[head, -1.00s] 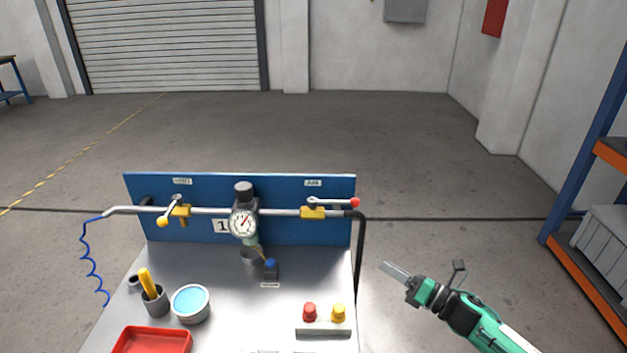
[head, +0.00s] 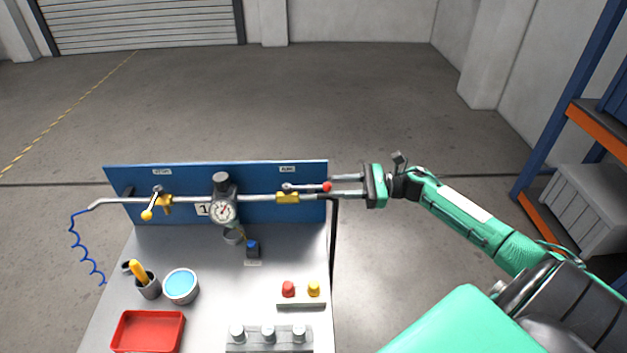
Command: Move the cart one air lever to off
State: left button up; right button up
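The right-hand valve lever (head: 306,187) has a red ball end and lies along the pipe above a yellow valve body (head: 288,197), under a small label (head: 287,169) too blurred to read surely. The left-hand lever (head: 152,205) has a yellow ball end and hangs across the pipe. My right gripper (head: 331,186) is open, its fingers pointing left, with the red ball at its fingertips; contact cannot be told. My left gripper is out of view.
A round gauge (head: 223,211) sits mid-pipe. On the cart top are a red tray (head: 148,331), a blue-filled bowl (head: 181,286), red and yellow buttons (head: 301,290) and a block with knobs (head: 268,341). A shelf rack (head: 560,140) stands right. The floor behind is clear.

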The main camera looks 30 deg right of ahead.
aim_at(325, 186)
jog(key=p+x, duration=0.2)
jog(key=x, duration=0.4)
jog(key=shift+r, duration=0.15)
jog(key=shift+w+a+p, duration=0.3)
jog(key=shift+a+p, duration=0.05)
jog(key=shift+a, duration=0.2)
grip_shut()
